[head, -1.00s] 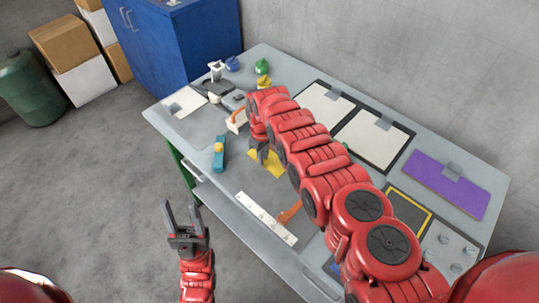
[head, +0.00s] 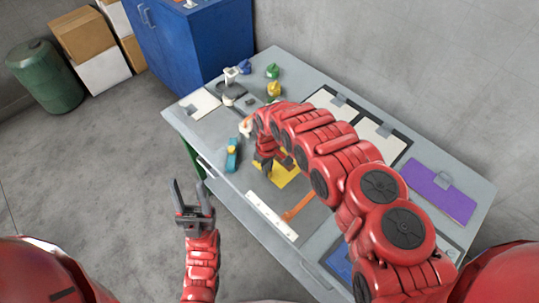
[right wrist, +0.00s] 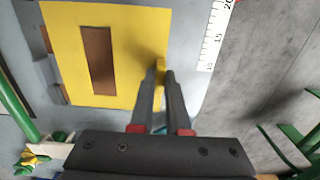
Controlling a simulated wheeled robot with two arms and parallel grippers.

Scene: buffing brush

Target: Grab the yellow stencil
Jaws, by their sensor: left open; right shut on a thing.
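The yellow stencil (head: 286,177) is a thin sheet on the workbench, partly hidden by my right arm in the head view. The right wrist view shows the stencil (right wrist: 66,60) with a brown rectangular opening and a small yellow tab at its edge. My right gripper (right wrist: 160,82) is shut on that tab. In the head view the right gripper (head: 266,166) is at the stencil's left side. I cannot tell whether the stencil is lifted off the bench. My left gripper (head: 190,198) is open and empty, in front of the bench's edge.
A white ruler (head: 272,214) and an orange-handled tool (head: 298,207) lie near the stencil. A teal tool (head: 233,155) is to the left. Yellow (head: 274,89) and green (head: 272,71) bottles stand behind. A purple sheet (head: 438,190) lies at the right.

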